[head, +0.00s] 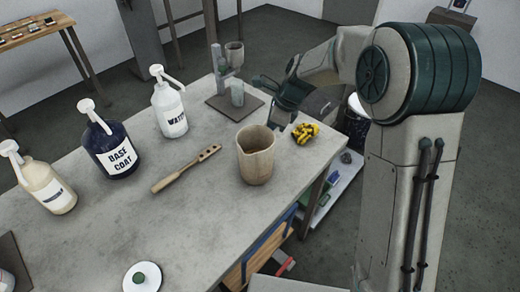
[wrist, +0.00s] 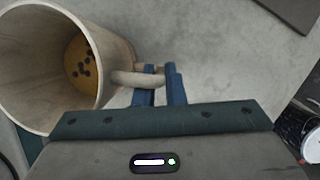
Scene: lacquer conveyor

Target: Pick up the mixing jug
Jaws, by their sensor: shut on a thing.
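The mixing jug (head: 256,158) is a beige, wood-toned vessel with a wide mouth. It is upright near the right edge of the grey table in the head view. In the wrist view the jug (wrist: 112,40) shows its open mouth, with a yellow disc with dark spots inside, and its loop handle points right. My gripper (wrist: 160,72) has its blue fingers shut on that handle. In the head view my gripper (head: 279,117) is just behind the jug, and the handle is hidden. I cannot tell whether the jug's base touches the table.
A wooden paddle (head: 186,169) lies left of the jug. Pump bottles labelled WATER (head: 170,110) and BASE COAT (head: 110,148), and a cream bottle (head: 48,187), stand further left. A yellow cloth (head: 305,132) lies right of the jug. A cup stand (head: 224,80) is behind.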

